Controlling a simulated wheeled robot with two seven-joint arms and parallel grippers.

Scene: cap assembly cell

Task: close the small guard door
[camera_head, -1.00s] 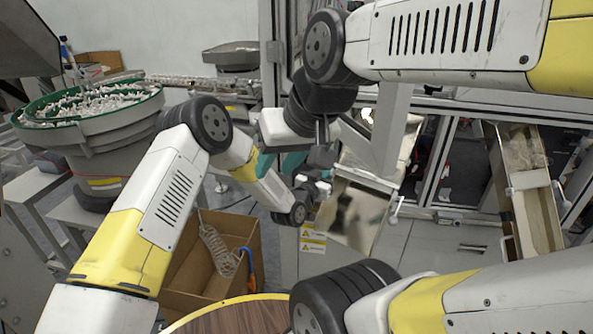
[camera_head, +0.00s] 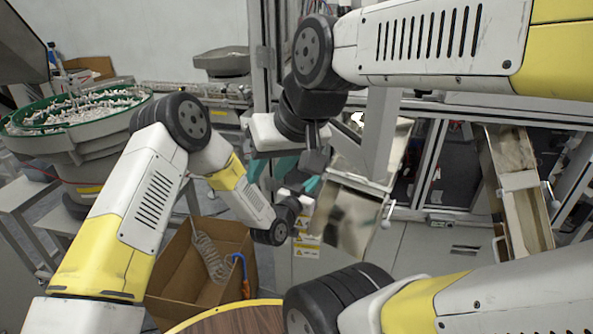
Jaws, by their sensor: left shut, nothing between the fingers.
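A framed clear panel (camera_head: 425,165) in the machine front, behind the metal chute, may be the small guard door; I cannot tell for sure, nor whether it is shut. My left gripper (camera_head: 309,186) is shut and empty, low in front of the machine, just left of the metal chute. Its fingertips are small and partly hidden. My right gripper (camera_head: 270,167), from the arm at the top right, hangs above and left of it. Its teal fingers are partly covered, so its opening is unclear. Neither gripper visibly touches the panel.
A tilted metal chute (camera_head: 346,222) with a small handle is close right of my grippers. A second chute (camera_head: 520,200) stands further right. A green-rimmed bowl feeder (camera_head: 75,118) is at the left. An open cardboard box (camera_head: 175,275) and a round wooden top (camera_head: 235,320) are below.

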